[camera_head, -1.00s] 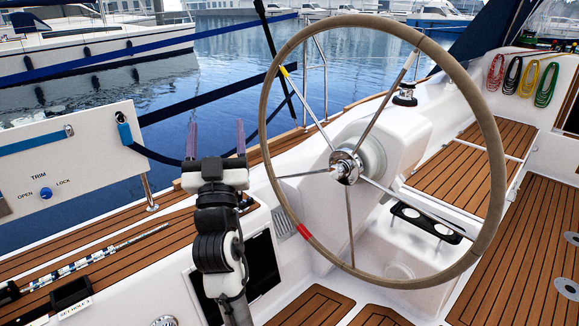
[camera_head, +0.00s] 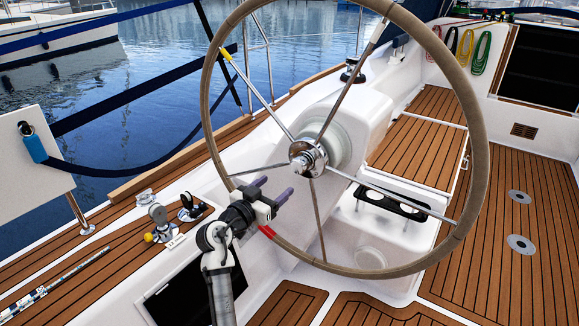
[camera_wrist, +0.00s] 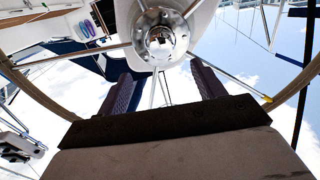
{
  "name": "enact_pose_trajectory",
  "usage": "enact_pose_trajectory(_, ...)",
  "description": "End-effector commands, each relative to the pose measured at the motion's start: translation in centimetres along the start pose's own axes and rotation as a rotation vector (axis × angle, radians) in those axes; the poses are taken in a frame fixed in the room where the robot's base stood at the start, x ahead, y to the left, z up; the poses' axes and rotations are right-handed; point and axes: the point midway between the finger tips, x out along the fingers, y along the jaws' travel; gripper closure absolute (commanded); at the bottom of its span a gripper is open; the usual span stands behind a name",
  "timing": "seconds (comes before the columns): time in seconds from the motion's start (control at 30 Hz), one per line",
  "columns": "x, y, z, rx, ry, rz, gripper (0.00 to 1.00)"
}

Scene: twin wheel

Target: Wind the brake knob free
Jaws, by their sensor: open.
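The steering wheel (camera_head: 478,165) stands upright, with a brown rim, metal spokes and a red band at its lower left. Its round chrome hub (camera_head: 308,158) has a smaller round centre piece; I cannot tell surely whether this is the brake knob. The hub also shows at the top middle of the wrist view (camera_wrist: 160,38). My gripper (camera_head: 273,188) is open and empty, its two purple fingers apart. It is below and left of the hub, overlapping the lower left rim in the picture. In the wrist view the fingers (camera_wrist: 162,72) point toward the hub, clear of it.
The white pedestal (camera_head: 352,115) stands behind the wheel. A black-topped holder (camera_head: 390,202) sits low to its right. The teak floor (camera_head: 500,240) at right is clear.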

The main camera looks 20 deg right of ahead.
Motion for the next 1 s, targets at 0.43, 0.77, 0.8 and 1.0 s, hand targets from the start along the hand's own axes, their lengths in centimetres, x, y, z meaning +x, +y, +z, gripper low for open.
enact_pose_trajectory(0.43,9.2,0.0,-0.2,0.001,-0.001,0.000,0.32)
enact_pose_trajectory(0.77,11.7,-0.1,-0.1,0.001,0.000,-0.003,0.32)
enact_pose_trajectory(0.8,11.8,-0.1,-0.1,0.001,0.000,-0.003,0.32)
enact_pose_trajectory(1.0,11.8,-0.1,-0.1,0.001,0.000,-0.003,0.32)
